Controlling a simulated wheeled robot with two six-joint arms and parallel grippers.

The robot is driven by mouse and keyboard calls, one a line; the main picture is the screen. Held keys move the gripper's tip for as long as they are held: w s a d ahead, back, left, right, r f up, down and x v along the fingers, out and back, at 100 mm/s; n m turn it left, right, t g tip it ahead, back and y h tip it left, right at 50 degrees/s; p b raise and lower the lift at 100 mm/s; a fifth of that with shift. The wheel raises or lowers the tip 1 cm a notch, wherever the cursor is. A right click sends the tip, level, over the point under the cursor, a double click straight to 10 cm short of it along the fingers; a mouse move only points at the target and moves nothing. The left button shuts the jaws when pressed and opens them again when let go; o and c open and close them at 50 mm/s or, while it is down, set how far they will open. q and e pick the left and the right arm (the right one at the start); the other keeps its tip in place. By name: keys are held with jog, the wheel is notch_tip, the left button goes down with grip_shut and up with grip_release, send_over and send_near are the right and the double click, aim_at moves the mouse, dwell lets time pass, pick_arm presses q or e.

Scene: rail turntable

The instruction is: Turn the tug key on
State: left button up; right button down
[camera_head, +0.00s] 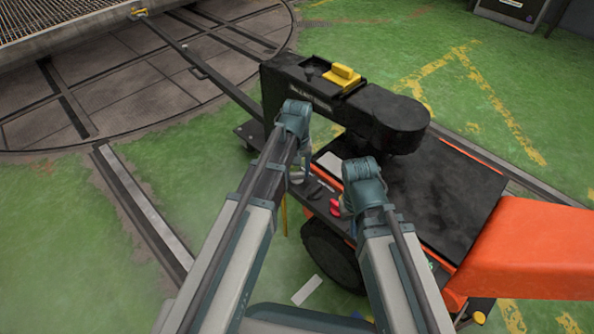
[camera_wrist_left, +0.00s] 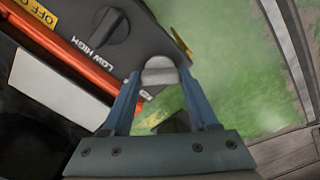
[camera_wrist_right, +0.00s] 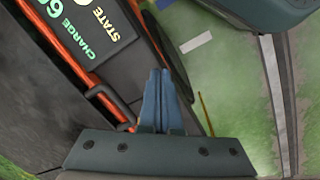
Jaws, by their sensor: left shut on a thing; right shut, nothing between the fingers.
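The key (camera_wrist_left: 160,74), a silver piece with a rounded head, sits between the fingertips of my left gripper (camera_wrist_left: 159,78) at the edge of the tug's dark control panel (camera_wrist_left: 75,22). Both fingers press on its sides. My left gripper (camera_head: 297,174) also shows in the head view beside the tug's side panel, where the key itself is hidden. My right gripper (camera_wrist_right: 162,78) is shut and empty, near the tug's side with the charge display (camera_wrist_right: 85,25). In the head view it hangs beside the red parts (camera_head: 335,207).
A black LOW/HIGH knob (camera_wrist_left: 110,26) is close to my left fingers. A yellow OFF/ON label (camera_wrist_left: 38,10) is at the panel's corner. The tug has a black arm (camera_head: 340,105) and orange body (camera_head: 530,245). Green floor lies left.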

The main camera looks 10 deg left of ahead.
aim_at(297, 173)
pick_arm(q)
jog(key=m, duration=0.5)
jog(key=shift+m, duration=2.4)
jog(key=o, duration=1.4)
jog(key=shift+r, duration=0.15)
pick_arm(e)
jog(key=shift+r, duration=0.15)
pick_arm(q)
notch_tip(297, 173, up, 14)
jog(key=p, duration=1.4)
jog(key=shift+f, duration=0.25)
pick_arm(e)
notch_tip(297, 173, up, 14)
jog(key=shift+f, duration=0.2)
